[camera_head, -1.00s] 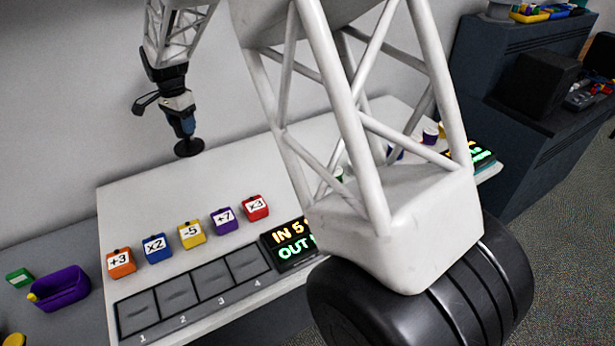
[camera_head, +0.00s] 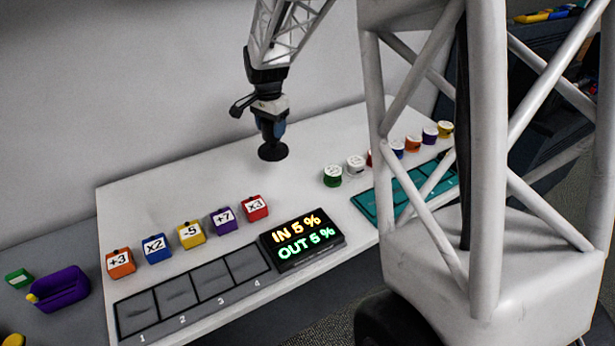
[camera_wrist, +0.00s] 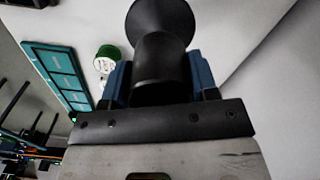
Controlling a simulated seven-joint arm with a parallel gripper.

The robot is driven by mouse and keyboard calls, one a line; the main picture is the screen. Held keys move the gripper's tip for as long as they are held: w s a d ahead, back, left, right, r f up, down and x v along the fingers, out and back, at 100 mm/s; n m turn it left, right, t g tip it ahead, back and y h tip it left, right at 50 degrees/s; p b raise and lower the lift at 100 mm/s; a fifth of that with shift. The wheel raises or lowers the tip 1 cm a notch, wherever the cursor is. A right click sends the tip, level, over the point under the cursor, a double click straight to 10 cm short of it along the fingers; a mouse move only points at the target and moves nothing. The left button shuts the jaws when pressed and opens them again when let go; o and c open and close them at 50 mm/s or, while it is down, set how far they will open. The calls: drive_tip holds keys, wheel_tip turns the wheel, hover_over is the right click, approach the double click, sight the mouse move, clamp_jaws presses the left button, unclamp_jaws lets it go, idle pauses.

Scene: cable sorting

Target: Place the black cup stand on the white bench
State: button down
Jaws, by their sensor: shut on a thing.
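The black cup stand (camera_head: 272,151) has a round flared foot. My gripper (camera_head: 270,128) is shut on it, and the stand hangs foot down over the back part of the white bench (camera_head: 205,185). In the wrist view the stand (camera_wrist: 162,62) sits between the two blue fingers of my gripper (camera_wrist: 160,82), its flared end pointing away from the camera. A gap appears to remain between the foot and the bench top, but its size is hard to judge.
Labelled blocks, including an orange one (camera_head: 120,262), line the bench's left part behind a grey slot tray (camera_head: 180,295). A black display (camera_head: 302,240) stands beside it. Several coloured cups, including a green one (camera_head: 332,175), stand right near a teal tray (camera_head: 375,207). Bare bench lies between.

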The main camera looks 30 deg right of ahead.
sight(280, 149)
drive_tip(key=shift+s+d, duration=0.8)
drive_tip(key=shift+d, duration=0.05)
wheel_tip(280, 149, down, 5)
drive_tip(key=shift+f, duration=0.1)
drive_tip(key=shift+w, duration=0.15)
drive_tip(key=w+d, duration=0.1)
drive_tip(key=w, duration=0.6)
drive_tip(key=w+d+f, duration=0.1)
drive_tip(key=w+d, duration=0.1)
drive_tip(key=w, duration=0.6)
drive_tip(key=shift+w+d+f, duration=0.15)
drive_tip(key=shift+d+f, duration=0.05)
drive_tip(key=shift+d, duration=0.1)
drive_tip(key=shift+f, duration=1.75)
drive_tip(key=shift+f, duration=0.15)
